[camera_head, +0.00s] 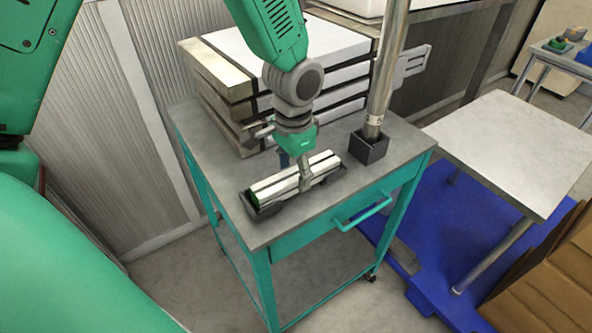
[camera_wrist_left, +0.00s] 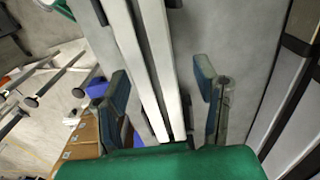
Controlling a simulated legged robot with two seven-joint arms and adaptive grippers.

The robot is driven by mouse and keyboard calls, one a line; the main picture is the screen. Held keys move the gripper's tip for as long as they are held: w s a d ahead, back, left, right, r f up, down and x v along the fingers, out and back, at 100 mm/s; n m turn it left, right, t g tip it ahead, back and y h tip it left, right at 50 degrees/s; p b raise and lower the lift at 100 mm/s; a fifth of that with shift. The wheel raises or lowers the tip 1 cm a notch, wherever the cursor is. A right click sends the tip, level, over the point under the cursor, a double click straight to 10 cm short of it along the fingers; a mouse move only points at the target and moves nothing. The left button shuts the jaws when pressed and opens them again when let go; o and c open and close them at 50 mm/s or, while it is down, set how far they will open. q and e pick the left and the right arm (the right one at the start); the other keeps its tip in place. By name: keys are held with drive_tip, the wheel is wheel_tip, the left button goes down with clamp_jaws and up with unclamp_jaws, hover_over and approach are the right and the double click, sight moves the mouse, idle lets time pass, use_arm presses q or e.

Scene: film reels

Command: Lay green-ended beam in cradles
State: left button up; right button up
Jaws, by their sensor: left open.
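The silver beam (camera_head: 283,184) lies lengthwise on the cart top, with its green end (camera_head: 254,198) at the left. Its left end sits at a dark cradle (camera_head: 264,212), and another dark cradle (camera_head: 332,168) shows by its right end. The beam looks level and low; full seating is hard to tell. My left gripper (camera_head: 303,182) reaches down over the beam's middle. In the left wrist view the beam (camera_wrist_left: 148,60) runs between the open blue-padded fingers of the gripper (camera_wrist_left: 162,78), with gaps at both sides. My right gripper is out of view.
A stack of pale, dark-banded slabs (camera_head: 225,85) stands behind on the grey cart top (camera_head: 205,150). A metal pole stands in a dark square socket (camera_head: 368,147) to the right. A white table (camera_head: 510,150) stands further right, above a blue base (camera_head: 430,235).

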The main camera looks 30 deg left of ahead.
sight(296, 173)
use_arm(q)
drive_tip(key=shift+w+r, duration=0.1)
drive_tip(key=shift+r, duration=0.35)
wheel_tip(296, 173, up, 11)
drive_tip(key=p, duration=0.1)
drive_tip(key=shift+r, duration=0.15)
drive_tip(key=shift+d, duration=0.3)
